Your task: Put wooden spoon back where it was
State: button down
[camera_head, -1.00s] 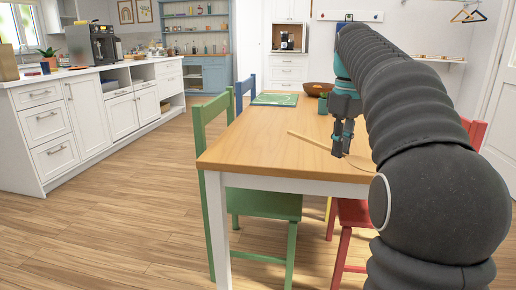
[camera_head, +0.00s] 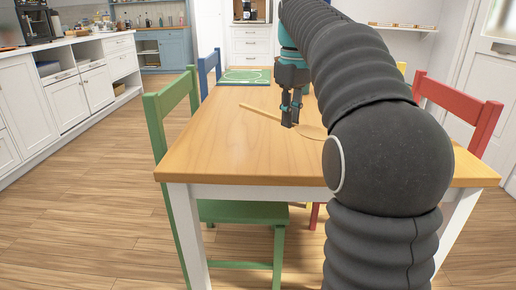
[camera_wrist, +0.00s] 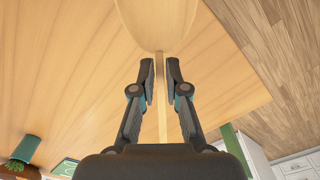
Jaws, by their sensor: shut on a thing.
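The wooden spoon (camera_head: 258,112) shows at the wooden table, with its handle pointing to the far left and its bowl (camera_head: 312,131) to the right, partly behind my arm. My gripper (camera_head: 290,122) points down and is shut on the spoon's handle near the bowl. In the wrist view my gripper's fingers (camera_wrist: 160,78) flank the thin handle (camera_wrist: 162,122), and the bowl (camera_wrist: 157,22) lies beyond the fingertips, cut by the top edge. I cannot tell whether the spoon touches the table top.
The wooden table (camera_head: 215,145) has clear room at its front left. A green placemat (camera_head: 243,77) lies at its far end. A green chair (camera_head: 170,110), a blue chair (camera_head: 208,68) and a red chair (camera_head: 465,105) stand around it. White cabinets (camera_head: 75,85) line the left.

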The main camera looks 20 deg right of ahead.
jog(key=b, duration=0.1)
send_over(257, 158)
notch_tip(257, 158, down, 4)
jog(key=shift+f, duration=0.15)
jog(key=shift+f+b, duration=0.55)
jog(key=shift+f, duration=1.4)
jog(key=shift+f, duration=0.2)
jog(key=c, duration=1.2)
grip_release()
jog(key=shift+r, duration=0.1)
notch_tip(257, 158, up, 12)
jog(key=p, duration=0.3)
jog(key=shift+p, duration=0.4)
